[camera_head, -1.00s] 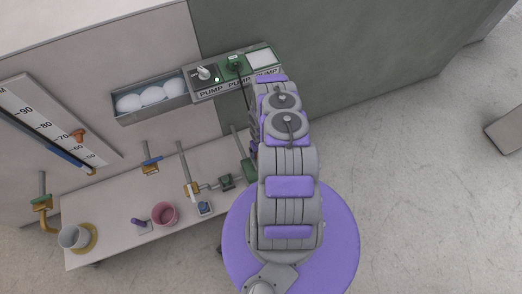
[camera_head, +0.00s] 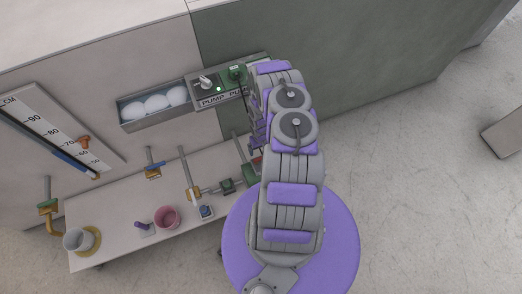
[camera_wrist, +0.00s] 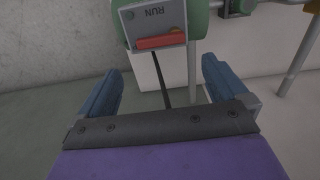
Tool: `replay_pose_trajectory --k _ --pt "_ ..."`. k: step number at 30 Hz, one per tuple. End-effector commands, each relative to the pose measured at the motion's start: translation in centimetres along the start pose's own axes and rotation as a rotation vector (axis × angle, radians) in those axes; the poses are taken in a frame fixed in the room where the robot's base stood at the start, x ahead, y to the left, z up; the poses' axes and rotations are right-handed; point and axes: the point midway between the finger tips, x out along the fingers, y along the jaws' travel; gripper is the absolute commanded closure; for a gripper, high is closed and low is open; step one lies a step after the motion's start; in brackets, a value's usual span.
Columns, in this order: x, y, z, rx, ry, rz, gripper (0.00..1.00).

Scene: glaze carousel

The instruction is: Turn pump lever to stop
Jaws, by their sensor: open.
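The pump lever is a red bar (camera_wrist: 160,42) on a grey plate (camera_wrist: 152,18) marked RUN, at the top middle of the wrist view. The plate is on a green pump body (camera_wrist: 198,18). The lever lies roughly across the plate, below the RUN mark; no stop mark shows. My gripper (camera_wrist: 161,84) is open, its two blue fingers apart, with the lever ahead of and between them, not touched. In the head view the green pump body (camera_head: 250,175) shows beside my arm with a small red patch; my arm hides my gripper and most of the pump there.
A wall panel (camera_head: 222,98) marked PUMP and a tray of white round things (camera_head: 124,112) are on the wall. The bench (camera_head: 110,210) holds a pink cup (camera_head: 167,217), a pale cup (camera_head: 76,240) and pipes with valves.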

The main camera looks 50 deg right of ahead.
Motion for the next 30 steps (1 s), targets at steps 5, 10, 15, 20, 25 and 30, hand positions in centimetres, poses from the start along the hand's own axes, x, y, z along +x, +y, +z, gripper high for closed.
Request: replay_pose_trajectory --k 5,10,15,20,25,30 --pt "-3.5 0.0 0.0 -0.001 -0.001 0.0 0.0" --pt "-5.7 0.0 0.0 -0.001 0.0 0.0 0.0" --pt "-6.9 0.0 -0.1 -0.002 0.0 0.0 0.0" --pt "-7.3 0.0 -0.1 0.0 0.0 0.0 0.0" --pt "-7.3 0.0 -0.1 0.0 0.0 0.0 0.0" --pt "-7.3 0.0 -0.1 -0.001 0.0 0.0 0.0"
